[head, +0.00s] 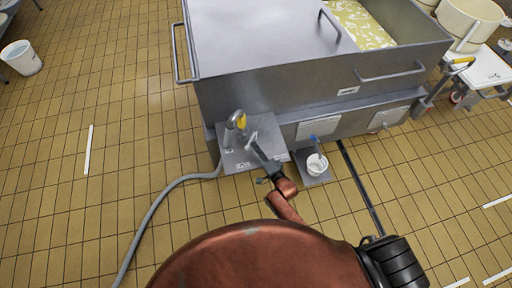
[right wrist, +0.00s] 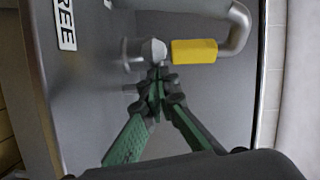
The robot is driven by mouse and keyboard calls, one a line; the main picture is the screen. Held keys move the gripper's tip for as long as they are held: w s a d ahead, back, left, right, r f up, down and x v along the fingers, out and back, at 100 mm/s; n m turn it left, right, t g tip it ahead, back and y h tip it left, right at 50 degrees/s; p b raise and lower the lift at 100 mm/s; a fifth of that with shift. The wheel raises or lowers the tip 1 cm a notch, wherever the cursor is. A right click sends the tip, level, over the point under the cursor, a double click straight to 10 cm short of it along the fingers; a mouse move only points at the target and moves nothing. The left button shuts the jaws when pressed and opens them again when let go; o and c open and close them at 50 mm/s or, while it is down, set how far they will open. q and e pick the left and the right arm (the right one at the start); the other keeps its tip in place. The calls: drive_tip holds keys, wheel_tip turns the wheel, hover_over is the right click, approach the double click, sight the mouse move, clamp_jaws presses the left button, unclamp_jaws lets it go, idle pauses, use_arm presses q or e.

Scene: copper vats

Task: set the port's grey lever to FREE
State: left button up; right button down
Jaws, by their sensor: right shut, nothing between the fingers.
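The port's plate (head: 235,160) sticks out low on the front of the steel vat. A small light-grey lever (head: 252,136) stands on it; in the right wrist view a grey blunt-ended piece (right wrist: 152,49), seemingly this lever, lies just beyond my fingertips. My right gripper (head: 259,153) is shut and empty, its green fingers (right wrist: 155,80) together right at that piece; I cannot tell whether they touch it. A label (right wrist: 65,22), cut off by the frame and showing "REE", is at the upper left of the wrist view. My left gripper is not in view.
A bent grey pipe with a yellow sleeve (right wrist: 193,50) is close right of the lever in the wrist view. A grey hose (head: 152,212) runs from the plate over the tiled floor. A white cup (head: 316,164) stands under a blue-handled tap (head: 314,139) to the right.

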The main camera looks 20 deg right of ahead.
drive_tip(key=shift+s+d+r+p, duration=0.35)
drive_tip(key=shift+s+d, duration=0.15)
drive_tip(key=shift+d, duration=0.1)
drive_tip(key=shift+s+d+r+p, duration=0.2)
drive_tip(key=shift+s+d+p, duration=0.1)
drive_tip(key=shift+s+d, duration=0.2)
drive_tip(key=s+a+p, duration=0.1)
drive_tip(key=s+a, duration=0.2)
drive_tip(key=s, duration=0.6)
drive_tip(key=shift+s, duration=0.2)
drive_tip(key=shift+a, duration=0.1)
